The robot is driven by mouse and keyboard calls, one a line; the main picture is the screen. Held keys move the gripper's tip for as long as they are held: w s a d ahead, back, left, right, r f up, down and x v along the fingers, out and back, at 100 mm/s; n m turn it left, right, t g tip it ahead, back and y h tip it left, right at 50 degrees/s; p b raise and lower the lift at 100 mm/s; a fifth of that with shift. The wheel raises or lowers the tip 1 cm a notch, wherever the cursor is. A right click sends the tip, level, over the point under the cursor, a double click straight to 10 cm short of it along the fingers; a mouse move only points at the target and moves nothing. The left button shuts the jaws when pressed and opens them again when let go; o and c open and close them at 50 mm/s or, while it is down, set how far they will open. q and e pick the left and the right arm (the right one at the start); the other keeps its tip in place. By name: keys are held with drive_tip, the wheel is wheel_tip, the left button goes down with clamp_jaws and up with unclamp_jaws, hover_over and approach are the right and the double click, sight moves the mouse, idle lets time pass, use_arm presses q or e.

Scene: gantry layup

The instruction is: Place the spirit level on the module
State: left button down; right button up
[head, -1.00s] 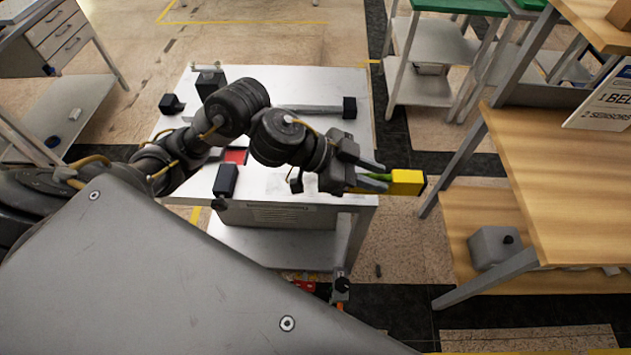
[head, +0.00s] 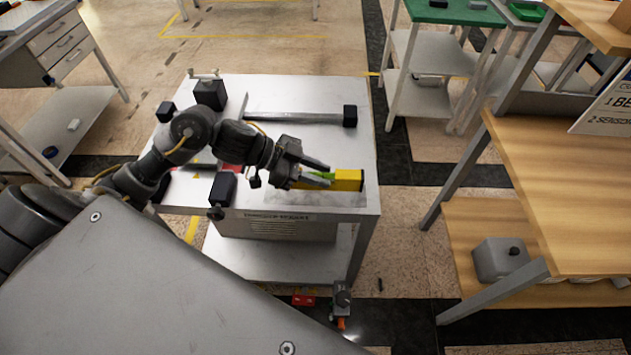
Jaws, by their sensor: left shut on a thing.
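The spirit level (head: 347,181), a yellow block with a dark top and a green part near the fingers, is in the head view. My left gripper (head: 325,177) is shut on its left end. The level is over the front right part of a white tabletop (head: 310,95); I cannot tell whether it touches the surface. A grey box with small lettering (head: 278,228) shows under the front edge of the top. The lettering is too small to read surely, so I cannot tell which part is the module. My right gripper is not in view.
Black blocks stand on the white top at the back left (head: 210,94) and front (head: 223,189). A grey bar (head: 295,118) ends in a black block (head: 350,115). A wooden bench (head: 560,190) stands to the right, across a floor gap.

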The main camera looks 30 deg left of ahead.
use_arm(q)
drive_tip(key=shift+w+a+f, duration=0.1)
drive_tip(key=shift+a+f, duration=0.1)
drive_tip(key=shift+f, duration=0.8)
drive_tip(key=shift+a+f, duration=0.15)
drive_tip(key=shift+f, duration=0.8)
drive_tip(key=shift+f, duration=0.1)
drive_tip(key=c, duration=1.1)
unclamp_jaws()
drive_tip(key=shift+a, duration=0.1)
drive_tip(key=b+v, duration=0.1)
drive_tip(key=v, duration=0.9)
drive_tip(key=shift+s+a, duration=0.15)
drive_tip(key=shift+s, duration=0.05)
drive_tip(key=shift+s+a+r, duration=0.2)
drive_tip(key=shift+a+r, duration=0.35)
drive_tip(key=shift+r, duration=0.05)
